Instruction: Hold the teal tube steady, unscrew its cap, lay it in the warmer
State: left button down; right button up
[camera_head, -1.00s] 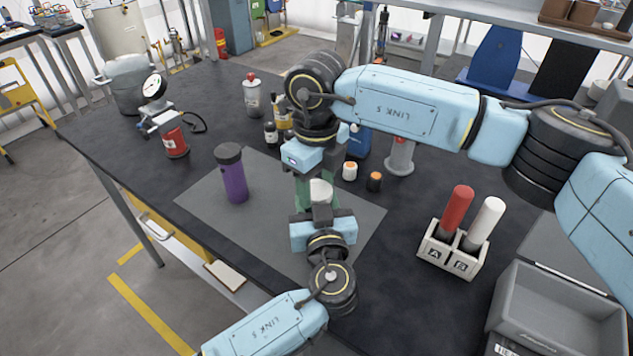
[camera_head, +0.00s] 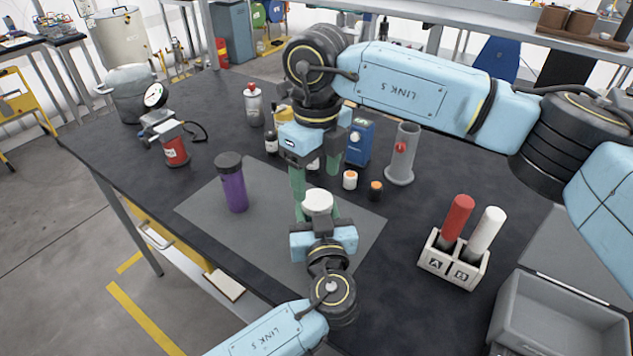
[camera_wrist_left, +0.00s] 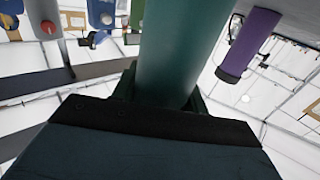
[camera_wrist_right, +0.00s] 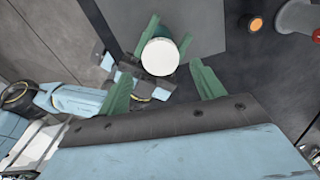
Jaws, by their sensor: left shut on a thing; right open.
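The teal tube (camera_wrist_left: 180,50) stands upright in my left gripper (camera_head: 318,219), which is shut on it above the grey mat. Its white cap (camera_head: 318,202) is on top and also shows in the right wrist view (camera_wrist_right: 160,56). In the head view the tube's body is mostly hidden by the cap and gripper. My right gripper (camera_head: 315,178) is open and empty over the cap, its green fingers apart; in its wrist view the cap lies beyond the fingertips. I cannot tell for sure which thing is the warmer.
A purple tube (camera_head: 232,185) stands on the mat (camera_head: 265,235) to the left. A rack (camera_head: 452,266) holds a red and a white tube at right, near an open grey box (camera_head: 555,315). Small orange-topped jars (camera_head: 350,180), a grey cylinder (camera_head: 402,155) and a blue device (camera_head: 360,142) stand behind.

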aim_at(317, 199)
notch_tip(317, 199, up, 3)
jog(key=m, duration=0.3)
jog(key=shift+f, duration=3.9)
jog(key=c, duration=1)
jog(key=shift+n, duration=1.6)
jog(key=o, duration=1.1)
jog(key=shift+r, duration=0.1)
